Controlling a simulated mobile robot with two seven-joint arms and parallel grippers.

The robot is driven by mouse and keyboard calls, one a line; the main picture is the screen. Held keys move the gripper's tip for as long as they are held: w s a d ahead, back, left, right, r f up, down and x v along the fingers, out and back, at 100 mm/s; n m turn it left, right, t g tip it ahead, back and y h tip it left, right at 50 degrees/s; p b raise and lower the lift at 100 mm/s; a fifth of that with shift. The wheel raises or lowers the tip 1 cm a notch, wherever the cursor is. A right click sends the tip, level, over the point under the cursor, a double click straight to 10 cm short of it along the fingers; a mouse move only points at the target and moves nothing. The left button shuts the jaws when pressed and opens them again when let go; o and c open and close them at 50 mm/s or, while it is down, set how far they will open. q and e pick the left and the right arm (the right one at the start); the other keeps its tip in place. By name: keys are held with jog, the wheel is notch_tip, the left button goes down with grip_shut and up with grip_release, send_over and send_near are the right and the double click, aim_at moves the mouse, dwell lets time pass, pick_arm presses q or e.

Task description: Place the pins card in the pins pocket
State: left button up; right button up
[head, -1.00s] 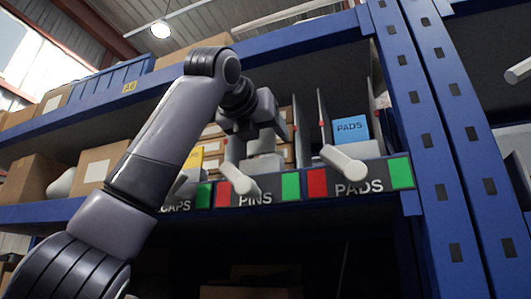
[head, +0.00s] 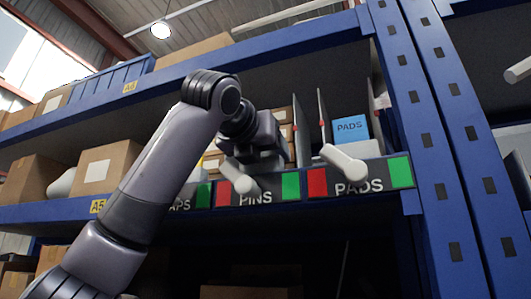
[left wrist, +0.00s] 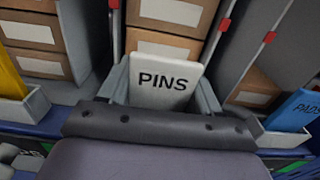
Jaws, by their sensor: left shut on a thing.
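My left gripper (head: 258,160) is at the shelf bay behind the PINS label (head: 256,199). In the left wrist view it is shut on the white pins card (left wrist: 162,83), with a grey finger on each side. The card's black PINS lettering faces the wrist camera. Brown boxes (left wrist: 168,16) stand behind the card in the same bay. The pins pocket itself is mostly hidden by my gripper and the label strip, so I cannot tell whether the card's lower edge is inside it. My right gripper is not in view.
A yellow card (left wrist: 10,75) is in the left bay. White rods (head: 344,159) jut out in front of the labels. A blue upright (head: 440,150) stands at right.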

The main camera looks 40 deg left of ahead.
pick_arm(q)
jog(key=shift+f, duration=0.15)
jog(key=o, duration=1.1)
jog(key=shift+r, duration=0.3)
jog(key=b+v, duration=0.2)
jog(key=v, duration=1)
jog(key=shift+f+b, duration=0.15)
jog(key=shift+b, duration=0.2)
